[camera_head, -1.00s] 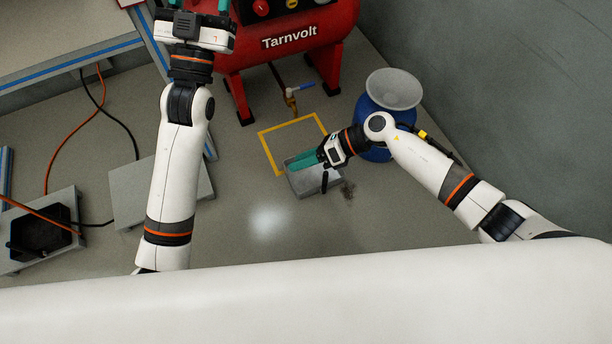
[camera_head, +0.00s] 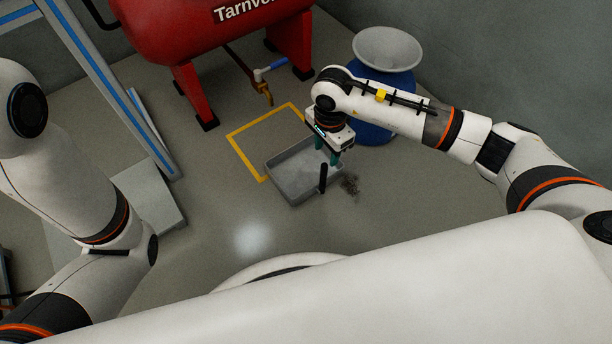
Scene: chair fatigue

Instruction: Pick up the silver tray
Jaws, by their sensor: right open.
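The silver tray (camera_head: 284,184) is a shallow grey rectangular pan on the floor, near the picture's middle. My right gripper (camera_head: 327,156) points down at the tray's right end, with green fingers. It is open; the fingers are partly hidden by the gripper body, and I cannot tell whether they touch the tray's wall. My left arm shows at the left edge, but its gripper is out of view.
A yellow floor outline (camera_head: 247,158) lies just behind and left of the tray. A red Tarnvolt tank (camera_head: 205,30) with a brass tap (camera_head: 266,92) stands behind it. A blue drum with a white funnel (camera_head: 387,49) stands at right. A dark debris patch (camera_head: 350,185) lies beside the tray.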

